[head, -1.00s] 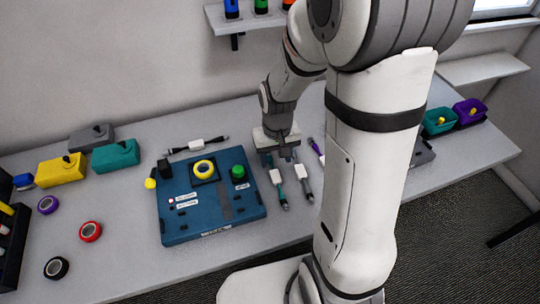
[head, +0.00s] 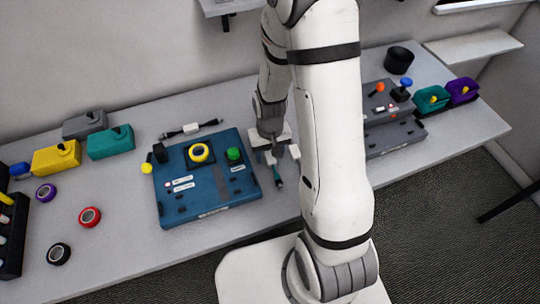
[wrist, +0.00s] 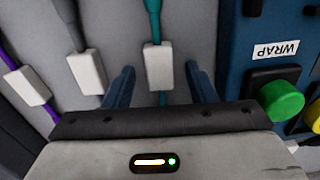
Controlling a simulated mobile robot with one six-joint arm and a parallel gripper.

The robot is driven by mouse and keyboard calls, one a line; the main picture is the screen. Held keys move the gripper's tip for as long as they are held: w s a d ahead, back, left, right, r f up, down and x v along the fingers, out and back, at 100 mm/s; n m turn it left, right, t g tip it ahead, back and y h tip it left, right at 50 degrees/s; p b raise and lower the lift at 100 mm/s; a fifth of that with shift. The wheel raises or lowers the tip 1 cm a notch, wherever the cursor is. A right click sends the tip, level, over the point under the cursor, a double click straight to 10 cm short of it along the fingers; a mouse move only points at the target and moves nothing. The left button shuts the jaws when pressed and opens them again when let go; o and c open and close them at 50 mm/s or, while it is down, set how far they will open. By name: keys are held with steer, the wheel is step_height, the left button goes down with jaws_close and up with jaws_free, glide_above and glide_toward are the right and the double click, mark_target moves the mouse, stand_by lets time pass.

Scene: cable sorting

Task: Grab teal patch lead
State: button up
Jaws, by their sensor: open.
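The teal patch lead (wrist: 152,10) runs through the upper middle of the wrist view, with a white tag (wrist: 158,66) around it. My gripper (wrist: 161,80) is open, with one blue finger on each side of the tagged part, apart from it. Whether the fingers are level with the lead or above it I cannot tell. In the head view my gripper (head: 271,160) is low over the table, right of the blue board. The lower end of the teal lead (head: 278,182) shows just below it; the rest is hidden behind my gripper.
In the wrist view, a grey lead with a white tag (wrist: 87,73) and a purple lead with a white tag (wrist: 27,86) lie to the left. The blue board (wrist: 236,70) with its green button (wrist: 282,100) stands close on the right. Another tagged lead (head: 191,128) lies behind the board.

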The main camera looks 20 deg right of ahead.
steer(key=c, duration=1.1)
steer(key=shift+r, duration=0.15)
